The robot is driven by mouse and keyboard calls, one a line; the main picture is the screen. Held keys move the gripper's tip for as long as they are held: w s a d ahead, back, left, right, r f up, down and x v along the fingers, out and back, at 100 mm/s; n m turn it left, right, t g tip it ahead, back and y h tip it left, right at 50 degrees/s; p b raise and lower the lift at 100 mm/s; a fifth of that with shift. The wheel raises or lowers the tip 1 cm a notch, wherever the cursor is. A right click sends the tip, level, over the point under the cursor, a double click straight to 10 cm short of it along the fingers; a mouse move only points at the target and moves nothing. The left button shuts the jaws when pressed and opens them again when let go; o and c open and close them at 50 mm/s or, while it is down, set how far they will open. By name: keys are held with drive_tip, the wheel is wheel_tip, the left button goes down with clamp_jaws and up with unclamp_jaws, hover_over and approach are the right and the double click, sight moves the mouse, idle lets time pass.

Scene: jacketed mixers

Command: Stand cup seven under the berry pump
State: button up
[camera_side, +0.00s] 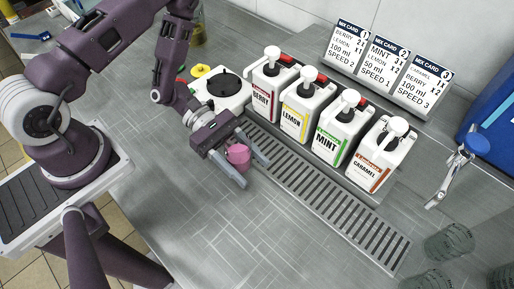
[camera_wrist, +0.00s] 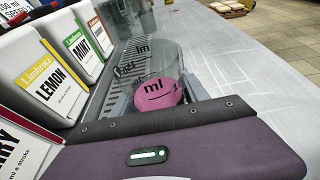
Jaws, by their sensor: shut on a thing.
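A clear cup with pink contents (camera_side: 238,155) is between the fingers of my gripper (camera_side: 250,171). It also shows in the wrist view (camera_wrist: 158,92), with dark "ml" markings; I cannot read a number on it. My gripper is shut on this cup. The cup is at the near edge of the drip grate, in front of the berry and lemon jugs; whether it touches the surface is unclear. The white berry jug (camera_side: 264,95) with its pump head (camera_side: 272,53) stands behind it at the left end of the jug row.
Lemon (camera_side: 301,110), mint (camera_side: 340,130) and caramel (camera_side: 378,158) jugs stand right of berry. The drip grate (camera_side: 330,205) runs before them. A white mixer base (camera_side: 222,88) stands left. Clear cups (camera_side: 449,242) stand at lower right. The counter's front is clear.

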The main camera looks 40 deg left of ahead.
sight(248, 189)
drive_tip(key=shift+g, duration=0.3)
drive_tip(key=f, duration=0.1)
drive_tip(key=s+d+f, duration=0.1)
drive_tip(key=f, duration=0.1)
drive_tip(key=shift+s+d+f, duration=0.2)
drive_tip(key=shift+s+f, duration=0.1)
drive_tip(key=shift+f, duration=0.05)
drive_tip(key=shift+f, duration=0.2)
drive_tip(key=o, duration=1.1)
drive_tip(key=shift+c, duration=0.2)
drive_tip(key=shift+w+a+r, duration=0.1)
drive_tip(key=shift+a+r, duration=0.1)
drive_tip(key=shift+a, duration=0.05)
drive_tip(key=shift+o, duration=0.2)
drive_tip(key=v, duration=0.6)
drive_tip(key=shift+a, duration=0.2)
drive_tip(key=o, duration=0.3)
drive_tip(key=shift+a+r, duration=0.15)
drive_tip(key=shift+a, duration=0.15)
